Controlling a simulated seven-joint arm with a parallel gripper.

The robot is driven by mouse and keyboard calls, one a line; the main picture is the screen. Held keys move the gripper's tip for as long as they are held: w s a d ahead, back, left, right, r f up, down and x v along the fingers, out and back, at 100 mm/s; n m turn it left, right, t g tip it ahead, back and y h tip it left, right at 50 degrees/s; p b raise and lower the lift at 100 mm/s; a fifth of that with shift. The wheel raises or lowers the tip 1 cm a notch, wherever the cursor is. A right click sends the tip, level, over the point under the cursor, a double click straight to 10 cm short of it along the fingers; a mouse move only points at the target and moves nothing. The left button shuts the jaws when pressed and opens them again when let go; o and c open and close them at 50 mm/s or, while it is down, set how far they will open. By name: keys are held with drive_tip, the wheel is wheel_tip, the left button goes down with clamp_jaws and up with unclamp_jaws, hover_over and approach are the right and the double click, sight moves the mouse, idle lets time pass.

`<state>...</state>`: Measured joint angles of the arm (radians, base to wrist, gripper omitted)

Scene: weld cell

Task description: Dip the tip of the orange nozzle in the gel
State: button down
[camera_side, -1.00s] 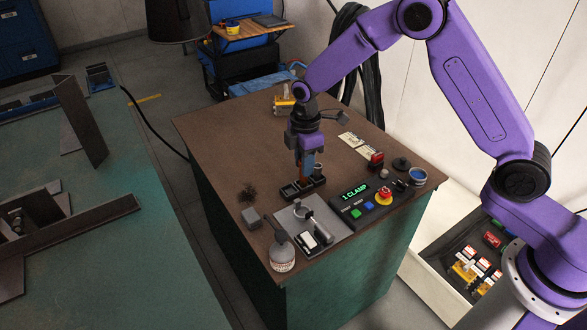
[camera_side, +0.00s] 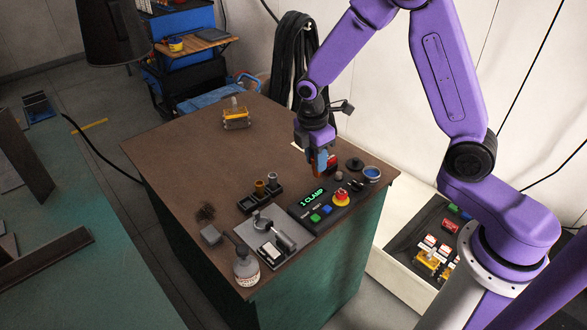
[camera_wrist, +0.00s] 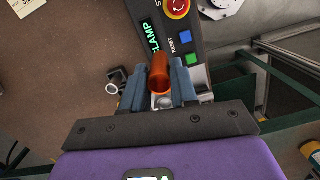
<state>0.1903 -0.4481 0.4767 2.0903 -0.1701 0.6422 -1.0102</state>
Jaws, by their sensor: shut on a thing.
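My gripper (camera_side: 318,160) is shut on the orange nozzle (camera_wrist: 158,75) and holds it above the bench by the control box. In the wrist view the nozzle sits between the blue-grey jaws (camera_wrist: 158,88). In the side view the jaws and a red item behind partly hide it. The gel seems to be the blue content of a small round tub (camera_side: 372,174) at the bench's right edge. The tub is open and right of my gripper, apart from it. A black holder (camera_side: 247,206) left of my gripper carries a brass and a grey nozzle.
The control box (camera_side: 303,203) with a red stop button (camera_side: 341,197) lies in front of my gripper. A black disc (camera_side: 355,164) lies just behind the tub. The bench's left and back are mostly clear.

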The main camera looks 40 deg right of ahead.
drive_tip(key=s+d+f+g+h, duration=0.1)
drive_tip(key=s+d, duration=0.1)
drive_tip(key=d, duration=0.8)
drive_tip(key=s+d+f+g+h, duration=0.1)
drive_tip(key=d+f, duration=0.1)
drive_tip(key=d, duration=0.7)
drive_tip(key=shift+s+d+f, duration=0.1)
drive_tip(key=shift+d+f, duration=0.05)
drive_tip(key=shift+f, duration=1.25)
drive_tip(key=shift+s+d+f, duration=0.1)
drive_tip(key=shift+f, duration=1.3)
drive_tip(key=shift+f, duration=0.65)
wheel_tip(320, 180, up, 7)
idle(0.5)
